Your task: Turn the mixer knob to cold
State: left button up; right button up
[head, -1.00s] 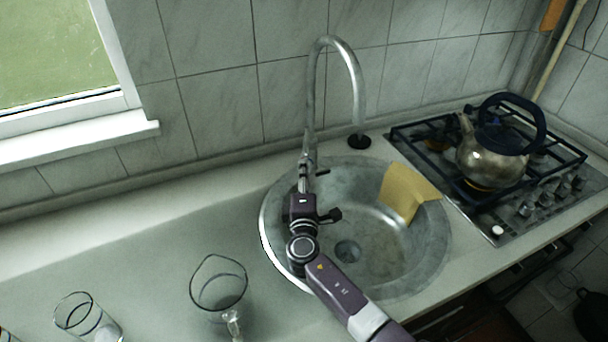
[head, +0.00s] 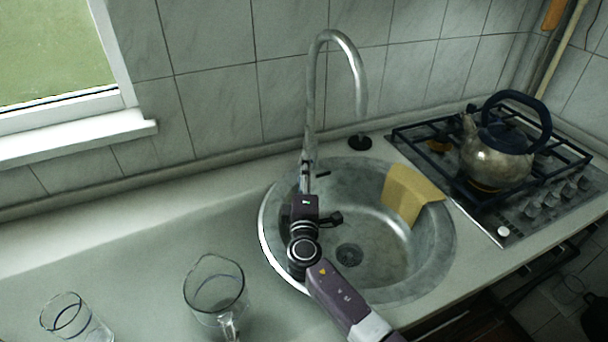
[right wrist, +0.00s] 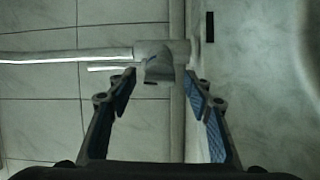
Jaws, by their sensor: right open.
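The tall metal mixer tap (head: 311,110) stands behind the round sink, its spout curving to the right. A small dark lever (head: 321,173) sticks out low on its right side. My right gripper (right wrist: 165,85) is open in the right wrist view. The mixer body (right wrist: 165,52) and its stubby knob (right wrist: 158,75) are in front of the fingertips, with the knob near or between them. I cannot tell whether the fingers touch it. In the head view my right arm hides most of the mixer base. My left gripper is not in view.
The round metal sink (head: 385,270) has a yellow cloth (head: 410,195) over its rim. A kettle (head: 495,155) stands on the gas stove (head: 545,195) at right. A glass jug (head: 215,285) and a glass (head: 70,318) stand on the left counter. A black round piece (head: 359,142) lies behind the sink.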

jog(key=s, duration=1.2)
